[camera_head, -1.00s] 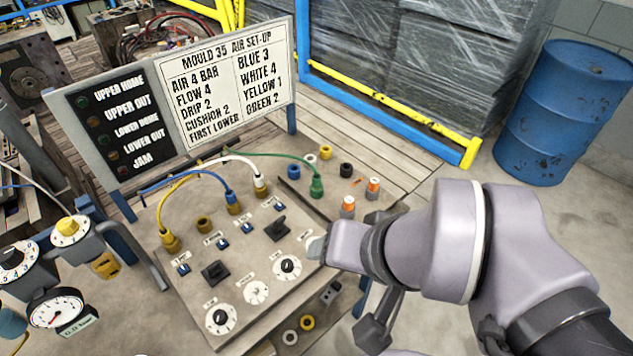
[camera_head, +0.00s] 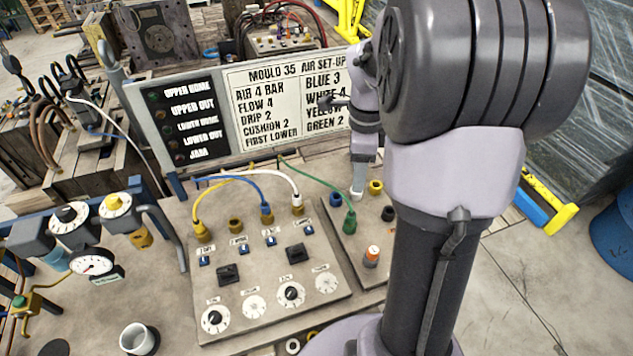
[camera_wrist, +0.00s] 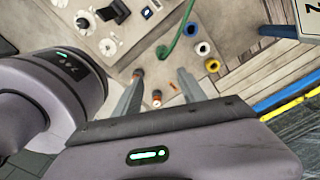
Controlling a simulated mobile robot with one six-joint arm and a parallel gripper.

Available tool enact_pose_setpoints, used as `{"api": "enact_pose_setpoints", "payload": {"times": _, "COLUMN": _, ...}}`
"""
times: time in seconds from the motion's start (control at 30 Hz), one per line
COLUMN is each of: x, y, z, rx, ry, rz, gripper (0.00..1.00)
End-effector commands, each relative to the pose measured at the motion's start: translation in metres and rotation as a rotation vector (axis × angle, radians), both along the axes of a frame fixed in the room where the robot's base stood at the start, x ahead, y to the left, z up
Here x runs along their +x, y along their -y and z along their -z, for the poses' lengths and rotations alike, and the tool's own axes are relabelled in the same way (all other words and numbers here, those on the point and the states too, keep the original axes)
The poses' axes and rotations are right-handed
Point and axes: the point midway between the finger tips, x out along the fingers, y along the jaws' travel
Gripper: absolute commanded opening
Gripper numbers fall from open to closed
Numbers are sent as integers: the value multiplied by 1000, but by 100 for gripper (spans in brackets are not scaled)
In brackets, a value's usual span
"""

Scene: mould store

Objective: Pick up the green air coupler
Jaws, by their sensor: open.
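The green air coupler (camera_head: 349,222) stands on the right part of the bench in the head view, with a green hose running up and left from it. In the wrist view the green coupler (camera_wrist: 162,51) lies beyond the fingertips, near the middle top. My gripper (camera_head: 358,190) points down close to the coupler in the head view, slightly behind and right of it; the gap in depth is unclear. In the wrist view my gripper (camera_wrist: 160,76) has its two fingers apart with nothing held between them.
Blue (camera_head: 335,200), yellow (camera_head: 376,187) and black (camera_head: 388,213) ports surround the coupler. An orange-topped cylinder (camera_head: 371,256) stands in front. Yellow (camera_head: 197,228), blue (camera_head: 266,213) and white (camera_head: 297,203) hose couplers stand left. The sign board (camera_head: 285,105) rises behind.

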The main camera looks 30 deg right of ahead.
Motion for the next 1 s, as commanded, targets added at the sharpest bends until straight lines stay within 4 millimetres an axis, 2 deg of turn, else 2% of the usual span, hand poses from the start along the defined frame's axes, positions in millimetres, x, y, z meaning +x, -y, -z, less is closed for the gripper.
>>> {"api": "enact_pose_setpoints", "payload": {"times": 0.07, "x": -1, "y": -1, "z": 16, "rx": 2, "ry": -2, "rz": -2, "gripper": 49}}
{"api": "enact_pose_setpoints", "payload": {"times": 0.3, "x": 0, "y": -1, "z": 90, "rx": 3, "ry": -2, "rz": -5, "gripper": 49}}
{"api": "enact_pose_setpoints", "payload": {"times": 0.4, "x": 0, "y": -1, "z": 111, "rx": 1, "ry": -2, "rz": -6, "gripper": 49}}
{"api": "enact_pose_setpoints", "payload": {"times": 0.63, "x": 2, "y": 0, "z": 133, "rx": 2, "ry": -1, "rz": -6, "gripper": 49}}
{"api": "enact_pose_setpoints", "payload": {"times": 0.83, "x": 6, "y": 5, "z": 172, "rx": 1, "ry": 0, "rz": -7, "gripper": 49}}
{"api": "enact_pose_setpoints", "payload": {"times": 1.0, "x": 6, "y": 5, "z": 173, "rx": 1, "ry": 1, "rz": -6, "gripper": 49}}
